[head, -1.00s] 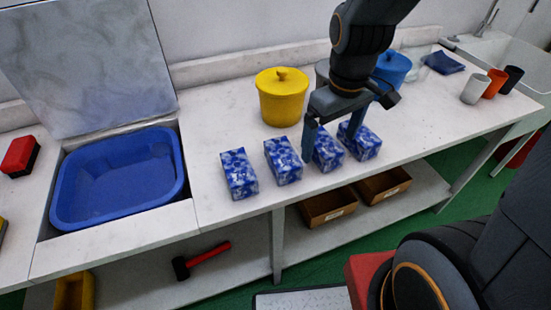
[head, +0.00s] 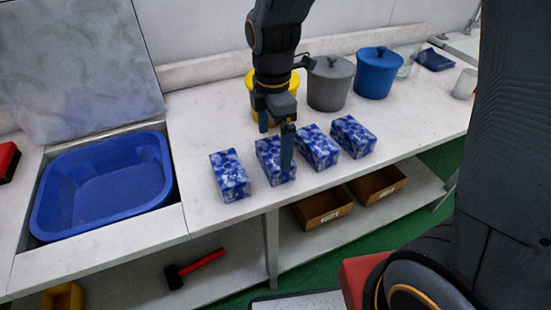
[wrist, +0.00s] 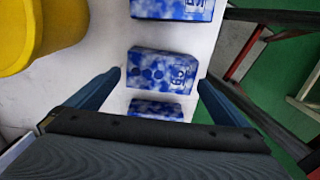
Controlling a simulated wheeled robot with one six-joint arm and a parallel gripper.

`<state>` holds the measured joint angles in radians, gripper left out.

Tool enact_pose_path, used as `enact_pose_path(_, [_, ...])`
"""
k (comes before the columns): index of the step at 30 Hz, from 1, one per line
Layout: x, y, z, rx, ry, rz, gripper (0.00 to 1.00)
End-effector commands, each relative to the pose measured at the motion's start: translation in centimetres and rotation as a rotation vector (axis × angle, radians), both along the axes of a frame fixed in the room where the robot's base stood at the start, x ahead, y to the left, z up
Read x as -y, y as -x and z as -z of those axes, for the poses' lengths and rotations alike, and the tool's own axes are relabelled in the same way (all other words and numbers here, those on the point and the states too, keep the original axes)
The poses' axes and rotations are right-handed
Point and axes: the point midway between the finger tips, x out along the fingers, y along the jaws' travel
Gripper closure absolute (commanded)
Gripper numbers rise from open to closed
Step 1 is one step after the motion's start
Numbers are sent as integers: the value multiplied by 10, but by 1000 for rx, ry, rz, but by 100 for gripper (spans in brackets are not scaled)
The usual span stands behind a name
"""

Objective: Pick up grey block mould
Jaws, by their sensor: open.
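Several blue-and-white mottled blocks stand in a row on the white bench; none looks grey. In the head view they are the far left block (head: 229,177), the second (head: 268,153), the third (head: 318,147) and the far right block (head: 353,137). My gripper (head: 276,138) points down at the second block, its fingers apart and partly hiding it. In the wrist view my open gripper (wrist: 160,79) has one mottled block (wrist: 163,70) between its fingertips in the picture, with raised dots and pale lettering. Whether the fingers touch it cannot be told.
Yellow (head: 251,88), grey (head: 330,84) and blue (head: 376,73) lidded pots stand behind the row. A blue basin (head: 105,180) is sunk in the bench at left. Wooden boxes (head: 322,208) and a hammer (head: 194,268) lie on the lower shelf.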

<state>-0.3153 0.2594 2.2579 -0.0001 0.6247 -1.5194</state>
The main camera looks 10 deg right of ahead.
Motion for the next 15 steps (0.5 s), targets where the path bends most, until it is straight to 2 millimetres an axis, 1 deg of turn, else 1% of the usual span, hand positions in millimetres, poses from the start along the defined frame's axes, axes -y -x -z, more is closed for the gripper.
enact_pose_path(9, [3,2,38,-3,1,2,0])
enact_pose_path(12, [3,2,44,-1,0,2,0])
enact_pose_path(15, [2,2,46,0,0,2,0])
